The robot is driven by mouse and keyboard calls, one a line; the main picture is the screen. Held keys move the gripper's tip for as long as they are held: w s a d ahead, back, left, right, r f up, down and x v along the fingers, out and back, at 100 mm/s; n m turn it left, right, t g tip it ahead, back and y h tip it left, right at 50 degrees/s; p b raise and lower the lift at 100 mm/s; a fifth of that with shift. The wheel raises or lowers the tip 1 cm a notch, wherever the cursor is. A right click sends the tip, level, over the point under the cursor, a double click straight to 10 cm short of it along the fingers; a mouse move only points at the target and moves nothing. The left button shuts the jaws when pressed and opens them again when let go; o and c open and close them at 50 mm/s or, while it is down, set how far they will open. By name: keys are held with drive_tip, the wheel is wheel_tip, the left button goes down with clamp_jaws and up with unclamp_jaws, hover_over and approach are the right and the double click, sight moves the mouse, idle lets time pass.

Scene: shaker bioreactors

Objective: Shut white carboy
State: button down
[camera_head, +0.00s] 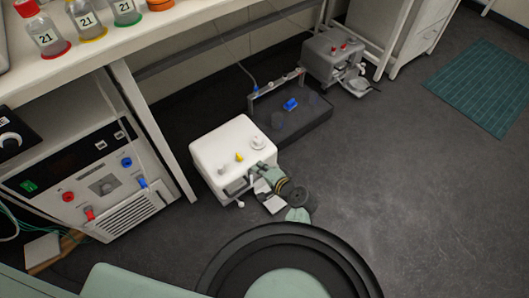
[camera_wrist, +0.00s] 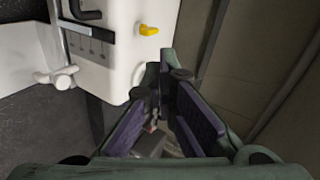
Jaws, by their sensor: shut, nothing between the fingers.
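The white carboy (camera_head: 222,150) stands on the dark floor, a boxy white body with a yellow knob (camera_head: 239,157) and a round white cap (camera_head: 257,143) on top. A small white tap sticks out low at its front. My gripper (camera_head: 266,172) is at its front right side, close against it in the picture; I cannot tell whether they touch. In the wrist view the carboy (camera_wrist: 118,55) fills the upper left, with the yellow knob (camera_wrist: 149,30) near its edge.
A dark tray (camera_head: 300,120) with a blue item lies behind the carboy, and a grey carboy (camera_head: 333,58) with red caps stands farther back. A bench leg (camera_head: 150,130) and a control unit (camera_head: 100,185) are at left. The floor at right is clear up to a green mat (camera_head: 485,85).

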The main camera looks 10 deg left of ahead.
sight(217, 130)
drive_tip(key=s+d+f+m, duration=0.2)
drive_tip(key=d+f, duration=0.2)
drive_tip(key=shift+a+r+p+x, duration=0.15)
drive_tip(key=shift+r+p+x, duration=0.1)
drive_tip(key=shift+x, duration=2)
drive_tip(key=shift+a+r+p+x, duration=0.15)
drive_tip(key=shift+r+x, duration=0.1)
drive_tip(key=shift+x, duration=2)
drive_tip(key=shift+a+r+p+x, duration=0.2)
drive_tip(key=shift+r+x, duration=0.1)
drive_tip(key=shift+x, duration=1.95)
drive_tip(key=shift+w+a, duration=0.3)
drive_tip(key=shift+w, duration=0.05)
drive_tip(key=w+a+b, duration=0.4)
drive_tip(key=w+a, duration=0.1)
drive_tip(key=a, duration=0.1)
drive_tip(key=w+a+b, duration=0.3)
drive_tip(key=w+a, duration=0.2)
drive_tip(key=a, duration=0.1)
drive_tip(key=w+a+b, duration=0.4)
drive_tip(key=a, duration=0.2)
drive_tip(key=shift+w+a+f+b, duration=0.2)
drive_tip(key=shift+w+a+b, duration=0.05)
drive_tip(key=shift+w+b, duration=0.15)
drive_tip(key=shift+w+a+r+b, duration=0.2)
drive_tip(key=shift+w+a+b, duration=0.2)
drive_tip(key=shift+w+a, duration=0.2)
drive_tip(key=shift+s, duration=0.1)
